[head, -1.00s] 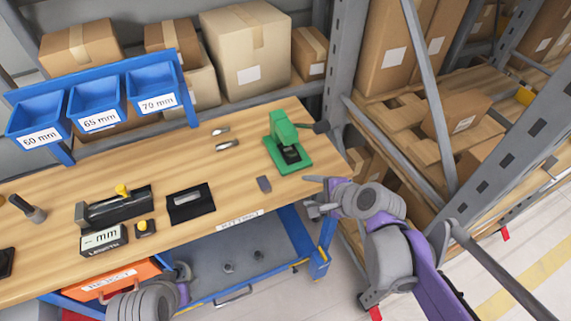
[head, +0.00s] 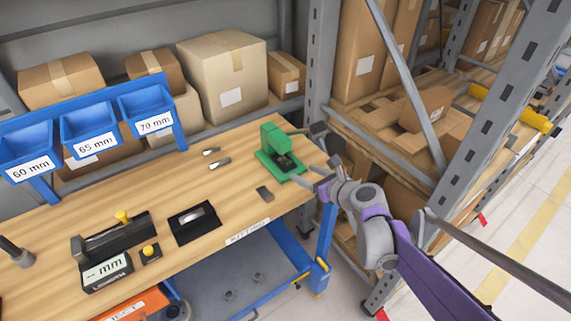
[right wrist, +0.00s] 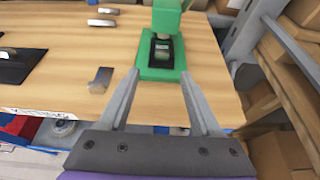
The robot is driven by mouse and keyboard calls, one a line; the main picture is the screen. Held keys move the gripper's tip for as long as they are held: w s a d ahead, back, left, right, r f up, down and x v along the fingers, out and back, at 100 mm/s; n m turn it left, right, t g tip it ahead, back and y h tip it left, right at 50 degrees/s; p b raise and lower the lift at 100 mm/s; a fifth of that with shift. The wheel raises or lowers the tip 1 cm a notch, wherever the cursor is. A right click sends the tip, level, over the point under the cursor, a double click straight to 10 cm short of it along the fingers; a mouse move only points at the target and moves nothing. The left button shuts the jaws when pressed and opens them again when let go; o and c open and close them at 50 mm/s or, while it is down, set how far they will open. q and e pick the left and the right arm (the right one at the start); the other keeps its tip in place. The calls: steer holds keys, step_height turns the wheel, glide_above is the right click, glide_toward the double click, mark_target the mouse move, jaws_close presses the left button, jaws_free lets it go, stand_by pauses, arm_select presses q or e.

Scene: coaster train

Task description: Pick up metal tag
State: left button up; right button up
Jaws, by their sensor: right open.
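A small flat grey metal tag (head: 265,194) lies on the wooden bench top near its front edge, just in front of the green press (head: 270,150). The tag also shows in the right wrist view (right wrist: 101,80), left of my fingers. My right gripper (head: 318,178) is open and empty at the bench's right end, to the right of the tag. In the right wrist view its spread fingers (right wrist: 160,74) point toward the press base and do not touch the tag.
Two small metal pieces (head: 220,163) lie left of the press. A black pad (head: 194,222) with a metal piece and a length gauge (head: 107,268) stand farther left. Blue bins (head: 90,130) hang behind. A rack upright (head: 317,75) stands behind the bench's right end.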

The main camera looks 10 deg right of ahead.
mark_target(289, 163)
steer(key=x, duration=0.7)
steer(key=shift+w, duration=0.4)
steer(key=shift+c, duration=0.3)
jaws_close()
